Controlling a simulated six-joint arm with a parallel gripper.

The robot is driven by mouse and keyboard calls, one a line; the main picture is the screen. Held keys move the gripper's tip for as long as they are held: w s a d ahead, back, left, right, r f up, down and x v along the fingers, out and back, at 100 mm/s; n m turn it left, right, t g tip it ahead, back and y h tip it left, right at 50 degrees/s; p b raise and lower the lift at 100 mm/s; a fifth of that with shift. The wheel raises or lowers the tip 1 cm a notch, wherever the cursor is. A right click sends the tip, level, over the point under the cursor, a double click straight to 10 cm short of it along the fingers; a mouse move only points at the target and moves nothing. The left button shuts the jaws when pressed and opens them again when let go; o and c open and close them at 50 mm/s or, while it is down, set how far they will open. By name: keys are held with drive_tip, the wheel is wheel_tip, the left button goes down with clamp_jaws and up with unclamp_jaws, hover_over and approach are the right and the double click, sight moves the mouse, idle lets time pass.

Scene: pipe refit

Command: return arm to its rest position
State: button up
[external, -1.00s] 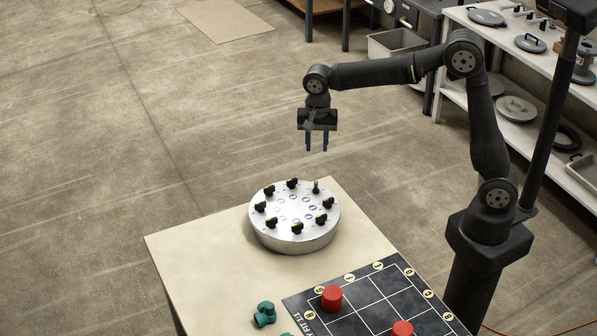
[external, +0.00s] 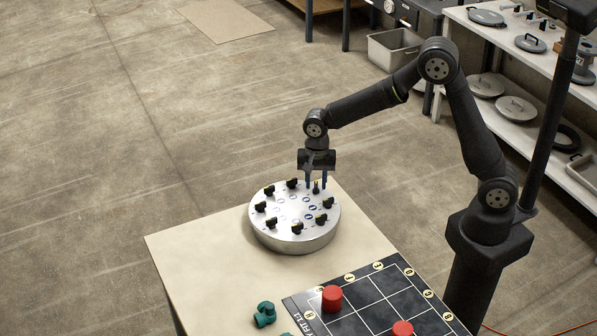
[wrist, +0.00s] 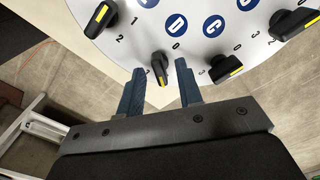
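My gripper (external: 316,184) is at the far edge of a round silver dial plate (external: 290,239) on the table, pointing down. Its two blue fingers are apart, and the gripper is open. In the wrist view the gripper (wrist: 160,92) has its fingers on either side of one black knob with a yellow mark (wrist: 159,65). A gap shows between the knob and the right finger; the left finger is close to it, and I cannot tell whether they touch. Several other black knobs (external: 297,228) ring the plate.
The table (external: 190,262) also holds a black grid board (external: 368,293) with red cylinders (external: 332,297) and a teal pipe fitting (external: 264,314). A dark post (external: 552,120) stands at the right. Shelves (external: 510,80) with metal parts are behind my arm. The floor at the left is clear.

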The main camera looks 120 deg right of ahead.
drive_tip(key=shift+r, duration=0.1)
wheel_tip(320, 180, up, 18)
wheel_tip(320, 180, down, 18)
drive_tip(key=shift+r, duration=0.1)
drive_tip(key=shift+f, duration=0.25)
drive_tip(key=n, duration=0.5)
drive_tip(key=shift+r, duration=0.1)
drive_tip(key=n, duration=1.2)
idle(0.4)
drive_tip(key=shift+o, duration=0.6)
